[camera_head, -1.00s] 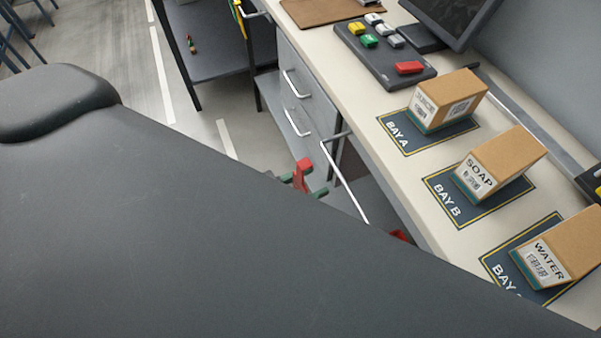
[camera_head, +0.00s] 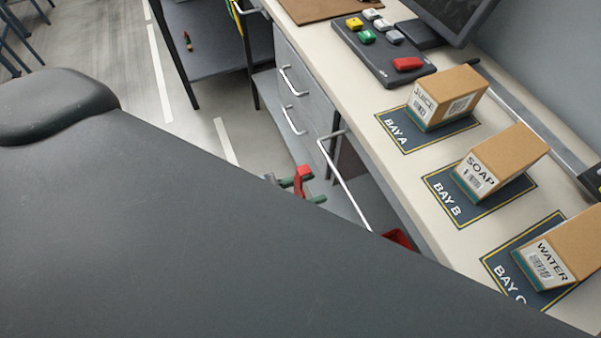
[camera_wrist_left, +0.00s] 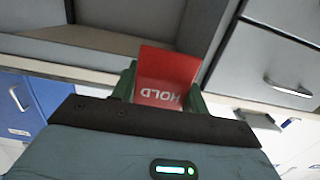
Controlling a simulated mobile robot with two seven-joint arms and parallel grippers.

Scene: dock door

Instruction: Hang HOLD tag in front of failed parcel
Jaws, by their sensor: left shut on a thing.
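The red HOLD tag (camera_wrist_left: 165,78) stands between the green fingers of my left gripper (camera_wrist_left: 163,92) in the left wrist view, its lettering upside down. In the head view the left gripper (camera_head: 300,184) is small, with red between its green fingers, beside the bench front and below the bench top. My own dark body hides much of it. The JUICE parcel (camera_head: 462,92) sits on BAY A, the SOAP parcel (camera_head: 512,155) on BAY B and the WATER parcel (camera_head: 575,240) on BAY C. No mark showing which parcel failed is visible. My right gripper is out of view.
A button panel (camera_head: 385,62) with coloured buttons lies behind BAY A, near a monitor (camera_head: 450,15). A long rail handle (camera_head: 345,185) and drawer handles (camera_head: 292,120) stick out from the bench front. A red object (camera_head: 398,238) shows low beside the bench.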

